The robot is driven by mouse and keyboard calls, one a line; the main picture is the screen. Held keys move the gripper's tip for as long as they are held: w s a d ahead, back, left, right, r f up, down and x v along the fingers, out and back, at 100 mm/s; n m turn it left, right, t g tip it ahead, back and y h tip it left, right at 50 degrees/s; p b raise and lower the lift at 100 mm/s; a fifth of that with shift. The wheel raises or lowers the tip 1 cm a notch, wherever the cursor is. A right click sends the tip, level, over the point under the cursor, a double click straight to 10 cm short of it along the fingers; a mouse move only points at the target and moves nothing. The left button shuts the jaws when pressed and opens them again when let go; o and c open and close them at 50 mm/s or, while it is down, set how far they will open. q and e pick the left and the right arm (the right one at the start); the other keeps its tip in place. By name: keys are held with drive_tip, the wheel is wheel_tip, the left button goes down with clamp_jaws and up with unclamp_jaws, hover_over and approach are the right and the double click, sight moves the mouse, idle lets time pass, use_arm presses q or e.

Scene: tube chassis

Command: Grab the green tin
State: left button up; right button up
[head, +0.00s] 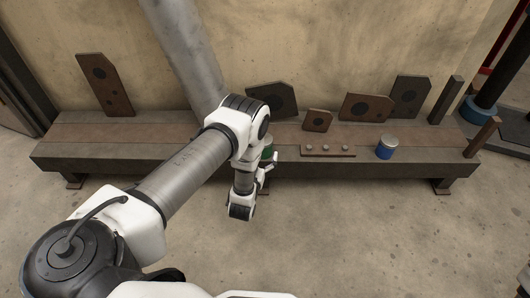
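My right gripper is not in view.
A blue tin (386,147) with a pale lid stands farther right on the bench (75,145). A strip with round knobs (328,150) lies between the tins. Rusty plates (367,107) lean on the wall behind. A grey pipe (188,52) rises behind my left arm.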

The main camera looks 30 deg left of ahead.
use_arm(q)
drive_tip(key=b+x, duration=0.2)
drive_tip(key=x, duration=0.1)
drive_tip(key=b+x, duration=0.1)
drive_tip(key=shift+w+f, duration=0.2)
drive_tip(key=shift+f, duration=0.05)
drive_tip(key=shift+w+a+r, duration=0.1)
drive_tip(key=shift+w+a, duration=0.05)
drive_tip(key=shift+w, duration=0.15)
drive_tip(key=shift+r, duration=0.1)
drive_tip(key=c, duration=1.4)
drive_tip(key=shift+r, duration=0.1)
